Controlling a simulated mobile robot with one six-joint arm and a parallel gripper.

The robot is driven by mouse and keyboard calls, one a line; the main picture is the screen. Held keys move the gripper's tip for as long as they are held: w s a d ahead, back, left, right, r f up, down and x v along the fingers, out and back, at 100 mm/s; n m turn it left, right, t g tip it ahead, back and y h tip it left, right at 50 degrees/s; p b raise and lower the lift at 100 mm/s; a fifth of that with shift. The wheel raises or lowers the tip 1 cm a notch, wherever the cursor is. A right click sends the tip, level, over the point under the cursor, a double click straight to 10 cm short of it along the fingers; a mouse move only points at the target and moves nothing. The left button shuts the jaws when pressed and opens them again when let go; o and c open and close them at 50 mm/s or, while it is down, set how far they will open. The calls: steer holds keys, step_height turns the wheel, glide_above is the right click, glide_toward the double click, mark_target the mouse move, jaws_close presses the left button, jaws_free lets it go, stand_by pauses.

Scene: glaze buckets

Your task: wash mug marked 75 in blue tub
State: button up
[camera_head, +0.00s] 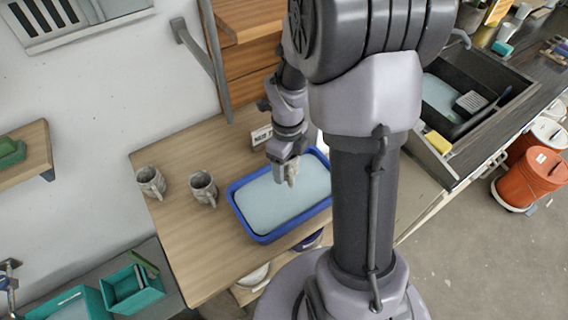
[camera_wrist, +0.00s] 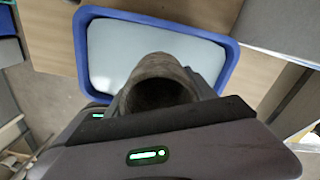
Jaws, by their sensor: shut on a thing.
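The blue tub (camera_head: 243,222) stands on the wooden table and holds pale liquid. It also fills the upper middle of the wrist view (camera_wrist: 232,50). My gripper (camera_head: 290,170) is over the tub, shut on a mug. In the wrist view the grey-brown mug (camera_wrist: 155,70) sits in my gripper (camera_wrist: 165,105), its dark opening facing the camera, with the tub behind it. In the head view the held mug is mostly hidden by my gripper. No number is readable on it, and I cannot tell whether it touches the liquid.
Two grey mugs, a left one (camera_head: 151,182) and a right one (camera_head: 203,187), stand on the table (camera_head: 180,240) left of the tub. A small sign (camera_head: 261,135) stands behind the tub. A dark sink (camera_head: 470,125) with a yellow sponge (camera_head: 438,142) is at right.

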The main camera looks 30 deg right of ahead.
steer(key=shift+w, duration=0.25)
steer(key=shift+s+f+b, duration=0.25)
steer(key=shift+s+b, duration=0.05)
steer(key=shift+s, duration=0.1)
steer(key=shift+s+f, duration=0.1)
steer(key=shift+f, duration=0.25)
step_height(320, 180, down, 2)
steer(key=shift+f+b, duration=0.2)
steer(key=shift+b, duration=0.7)
steer(key=shift+r, duration=0.15)
steer(key=shift+f+b, duration=0.85)
steer(key=shift+b, duration=0.2)
